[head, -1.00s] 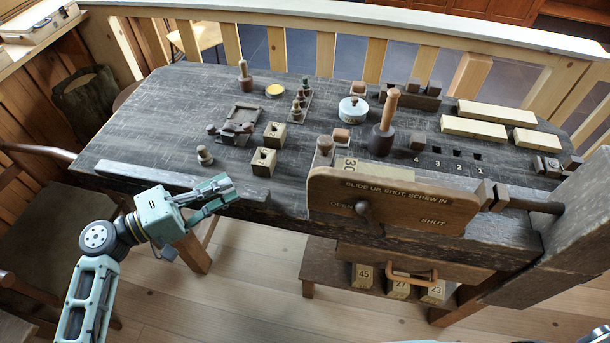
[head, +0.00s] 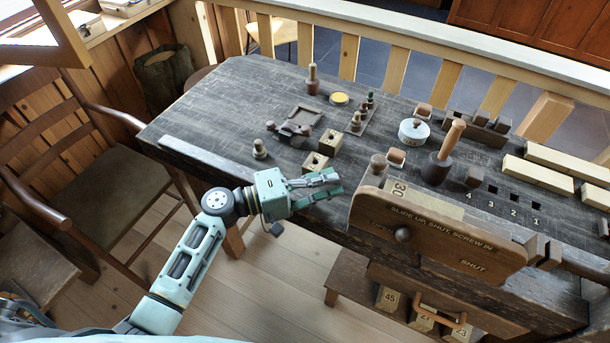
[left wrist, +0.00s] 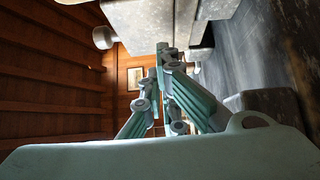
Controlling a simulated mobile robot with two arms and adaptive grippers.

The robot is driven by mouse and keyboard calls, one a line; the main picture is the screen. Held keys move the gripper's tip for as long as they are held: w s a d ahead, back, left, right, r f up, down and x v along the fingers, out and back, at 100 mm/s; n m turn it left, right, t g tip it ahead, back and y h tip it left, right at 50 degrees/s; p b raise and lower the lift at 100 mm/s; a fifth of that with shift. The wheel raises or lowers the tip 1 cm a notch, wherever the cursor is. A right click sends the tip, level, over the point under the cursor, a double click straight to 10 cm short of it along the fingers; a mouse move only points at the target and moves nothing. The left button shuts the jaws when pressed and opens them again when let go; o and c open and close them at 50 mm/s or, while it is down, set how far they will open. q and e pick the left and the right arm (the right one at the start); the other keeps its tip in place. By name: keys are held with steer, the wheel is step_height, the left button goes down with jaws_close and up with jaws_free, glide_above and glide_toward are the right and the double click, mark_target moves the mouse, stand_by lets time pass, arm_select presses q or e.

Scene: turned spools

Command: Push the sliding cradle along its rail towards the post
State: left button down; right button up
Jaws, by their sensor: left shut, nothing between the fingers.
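My left gripper (head: 335,184) is shut and empty by the bench's front edge, left of the lettered wooden board. In the left wrist view its closed fingers (left wrist: 168,75) point away from the camera, with nothing between them. A low dark fitting (head: 290,132) with rounded parts lies at the near side of a square dark tray (head: 308,113); it may be the sliding cradle, but I cannot tell. The gripper is apart from it, nearer the front. A small turned peg (head: 259,149) stands left of it. Rail and post cannot be identified surely. My right gripper is out of view.
The lettered board (head: 440,235) with a dark knob rises at the bench front, right of the gripper. Two drilled wooden blocks (head: 330,142), a white round pot (head: 413,131) and a mallet-like tool (head: 437,170) stand on the bench (head: 220,115). A chair (head: 90,190) is at left.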

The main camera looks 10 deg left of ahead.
arm_select(q)
steer(key=shift+s+d+r+p, duration=0.1)
steer(key=shift+s+d+p, duration=0.15)
steer(key=shift+d, duration=0.3)
steer(key=shift+s+d+p, duration=0.1)
steer(key=shift+s+d, duration=0.15)
steer(key=shift+d, duration=0.25)
steer(key=shift+d, duration=0.1)
steer(key=shift+s+d, duration=0.25)
steer(key=shift+d, duration=0.3)
steer(key=s+d, duration=0.1)
steer(key=d, duration=0.3)
steer(key=s+d+b, duration=0.1)
steer(key=d, duration=0.3)
steer(key=s+d+b, duration=0.1)
steer(key=d, duration=0.3)
steer(key=shift+s, duration=0.4)
steer(key=shift+s+d+b, duration=0.3)
steer(key=shift+d, duration=0.55)
